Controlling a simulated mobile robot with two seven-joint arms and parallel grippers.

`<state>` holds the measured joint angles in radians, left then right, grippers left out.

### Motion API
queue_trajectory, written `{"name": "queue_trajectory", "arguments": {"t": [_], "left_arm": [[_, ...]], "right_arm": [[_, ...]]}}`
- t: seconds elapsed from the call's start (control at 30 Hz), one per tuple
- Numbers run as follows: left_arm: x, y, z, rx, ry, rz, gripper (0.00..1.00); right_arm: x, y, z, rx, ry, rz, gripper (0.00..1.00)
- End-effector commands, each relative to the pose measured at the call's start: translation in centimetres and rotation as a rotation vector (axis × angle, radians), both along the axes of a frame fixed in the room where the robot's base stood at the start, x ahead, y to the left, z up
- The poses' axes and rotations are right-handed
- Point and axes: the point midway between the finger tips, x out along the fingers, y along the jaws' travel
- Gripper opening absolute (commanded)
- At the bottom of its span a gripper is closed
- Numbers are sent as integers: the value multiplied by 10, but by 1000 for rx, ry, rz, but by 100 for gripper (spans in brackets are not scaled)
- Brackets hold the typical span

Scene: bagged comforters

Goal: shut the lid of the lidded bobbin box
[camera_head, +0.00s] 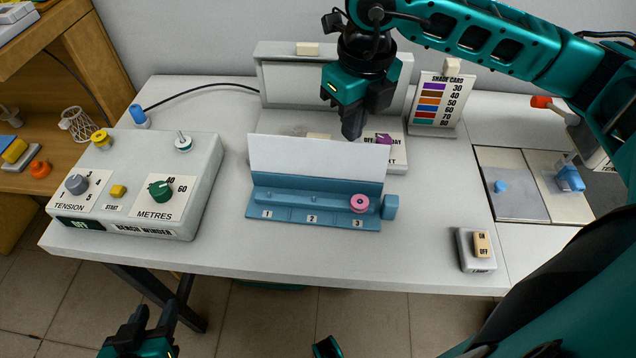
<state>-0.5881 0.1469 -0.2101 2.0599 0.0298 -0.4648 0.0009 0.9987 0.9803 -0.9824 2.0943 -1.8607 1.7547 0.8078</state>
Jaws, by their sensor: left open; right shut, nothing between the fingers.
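The lidded bobbin box (288,196) is a blue tray on the table, with compartments marked 1, 2 and 3. Its pale lid (312,160) stands raised along the back edge, so the box is open. A pink bobbin (359,203) sits in compartment 3; 1 and 2 hold no bobbin. A blue block (390,207) is at the box's right end. My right gripper (352,134) is shut and empty, pointing down near the lid's upper right edge; I cannot tell whether it touches. My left gripper (154,322) is open and empty, below the table's front edge.
A bench winder (205,190) with knobs stands left of the box. Behind it are a switch unit with a purple knob (384,139) and a shade card (436,100). An on/off switch (477,250) sits front right. The table in front of the box is clear.

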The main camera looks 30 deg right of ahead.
Motion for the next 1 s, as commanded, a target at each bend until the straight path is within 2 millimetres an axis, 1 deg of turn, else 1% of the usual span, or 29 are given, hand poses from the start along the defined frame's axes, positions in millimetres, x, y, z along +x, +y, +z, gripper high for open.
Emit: {"name": "queue_trajectory", "arguments": {"t": [0.03,0.1,0.17,0.3,0.63,1.0], "left_arm": [[0,0,-9,0,1,0,43],[0,0,-13,0,1,0,43],[-2,0,-15,-1,3,0,43],[-4,0,-19,2,15,-1,43],[-7,1,-18,7,21,-4,43],[-6,1,-15,5,12,-4,43]], "right_arm": [[-21,9,-36,3,94,30,0],[-21,9,-39,3,94,31,0],[-21,9,-41,3,95,31,0],[-20,7,-38,-1,89,27,0],[-19,6,-34,-5,84,24,0],[-28,11,-33,-5,83,23,0]]}}
